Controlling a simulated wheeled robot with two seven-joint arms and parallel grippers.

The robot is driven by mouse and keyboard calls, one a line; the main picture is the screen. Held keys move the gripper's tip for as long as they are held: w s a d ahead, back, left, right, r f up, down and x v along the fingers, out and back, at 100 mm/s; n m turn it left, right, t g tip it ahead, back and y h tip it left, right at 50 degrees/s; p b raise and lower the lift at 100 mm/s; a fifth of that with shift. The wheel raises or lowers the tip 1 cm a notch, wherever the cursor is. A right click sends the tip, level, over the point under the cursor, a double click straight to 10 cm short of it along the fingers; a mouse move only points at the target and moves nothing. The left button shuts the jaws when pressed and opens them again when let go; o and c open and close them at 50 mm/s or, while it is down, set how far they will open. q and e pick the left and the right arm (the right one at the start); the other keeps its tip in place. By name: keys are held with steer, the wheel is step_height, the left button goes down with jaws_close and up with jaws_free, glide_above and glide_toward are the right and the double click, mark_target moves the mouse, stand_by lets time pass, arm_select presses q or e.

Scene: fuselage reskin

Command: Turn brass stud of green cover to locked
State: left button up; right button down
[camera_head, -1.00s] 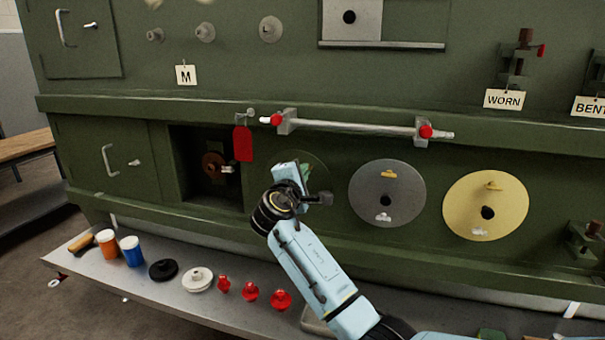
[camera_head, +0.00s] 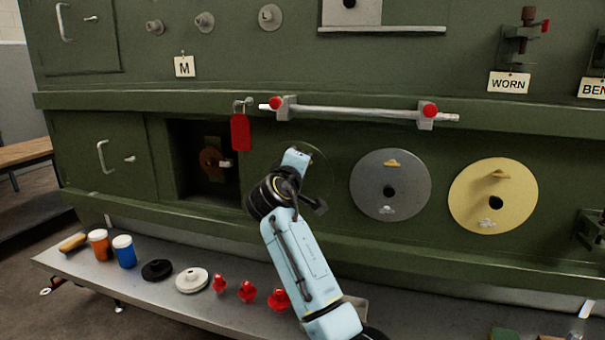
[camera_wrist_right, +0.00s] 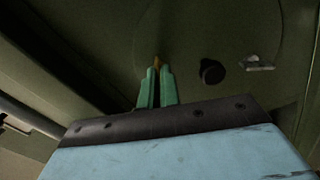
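The green cover (camera_head: 321,174) is a round disc, nearly the panel's colour, left of the grey cover. My right arm hides much of it in the head view. In the right wrist view the green cover (camera_wrist_right: 225,32) carries a brass stud (camera_wrist_right: 157,61), a dark central knob or hole (camera_wrist_right: 211,71) and a silvery stud (camera_wrist_right: 259,63). My right gripper (camera_wrist_right: 158,72) has its green fingers close together, with the brass stud between their tips. The stud looks narrow and roughly upright there. The fingertips are hidden in the head view. My left gripper is not in view.
The grey cover (camera_head: 369,198) and yellow cover (camera_head: 466,212) are to the right. A bar with red knobs (camera_head: 350,112) and a red tag (camera_head: 241,132) are above. An open recess (camera_head: 188,180) is to the left. Cups and red parts stand on the shelf (camera_head: 150,308) below.

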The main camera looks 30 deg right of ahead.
steer(key=shift+m+b, duration=0.5)
steer(key=shift+m, duration=0.2)
steer(key=c, duration=1.6)
jaws_free()
steer(key=shift+a, duration=0.1)
steer(key=b+v, duration=0.2)
steer(key=v, duration=1.1)
steer(key=shift+s, duration=0.2)
